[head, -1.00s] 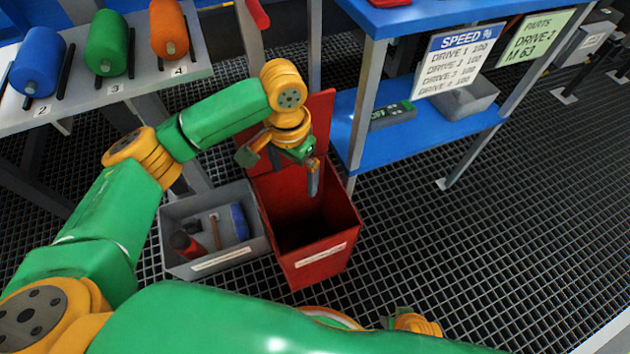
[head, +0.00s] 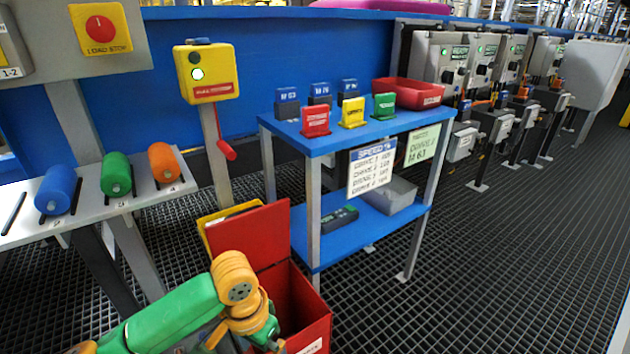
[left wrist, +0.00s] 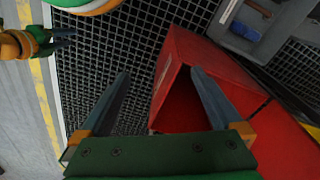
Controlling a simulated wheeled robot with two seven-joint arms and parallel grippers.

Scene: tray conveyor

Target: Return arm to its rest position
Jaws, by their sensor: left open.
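My left arm comes in from the bottom left of the head view, and its wrist is at the lower edge in front of the red bin (head: 318,328). The fingers of my left gripper are mostly cut off there. The red bin (left wrist: 183,48) lies just beyond and behind the right finger. A second gripper, likely my right one (left wrist: 68,38), shows small at the upper left of the left wrist view.
A blue shelf table (head: 350,138) with coloured blocks and a red tray (head: 408,93) stands right of the bin. A rack (head: 95,205) with blue, green and orange rollers is at left. A grey box (left wrist: 285,28) shows in the left wrist view. Grating floor at right is clear.

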